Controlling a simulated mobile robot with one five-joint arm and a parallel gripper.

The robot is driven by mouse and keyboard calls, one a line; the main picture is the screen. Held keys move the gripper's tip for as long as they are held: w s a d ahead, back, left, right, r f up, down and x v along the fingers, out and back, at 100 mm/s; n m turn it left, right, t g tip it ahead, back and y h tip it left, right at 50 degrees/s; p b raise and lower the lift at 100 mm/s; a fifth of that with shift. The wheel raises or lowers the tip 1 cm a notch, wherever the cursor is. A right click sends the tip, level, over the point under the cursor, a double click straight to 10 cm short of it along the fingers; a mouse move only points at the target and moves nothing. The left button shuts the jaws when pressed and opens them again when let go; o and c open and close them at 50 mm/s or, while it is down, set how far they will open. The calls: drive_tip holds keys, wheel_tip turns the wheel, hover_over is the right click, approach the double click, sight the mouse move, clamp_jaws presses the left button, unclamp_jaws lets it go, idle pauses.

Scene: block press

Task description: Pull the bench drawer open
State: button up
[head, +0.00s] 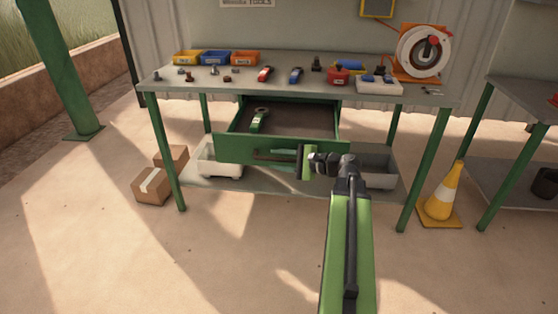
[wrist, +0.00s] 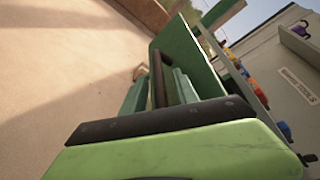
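The bench drawer (head: 231,149) is green and stands pulled out from under the workbench top, its inside showing. My gripper (head: 284,155) is at the handle, with a teal finger on each side of the bar in the wrist view (wrist: 158,93). It appears shut on the handle. Contact at the fingertips is hard to make out.
The workbench (head: 160,84) carries bins, small tools and a cable reel (head: 423,53). White trays stand on its lower shelf (head: 260,189). Cardboard boxes (head: 153,186) lie at the left, a yellow cone (head: 440,195) at the right. The floor in front is clear.

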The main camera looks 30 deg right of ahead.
drive_tip(key=p+v, duration=0.3)
drive_tip(key=v, duration=1.4)
drive_tip(key=shift+s+p, duration=0.2)
drive_tip(key=shift+p, duration=0.2)
drive_tip(key=shift+r, duration=0.15)
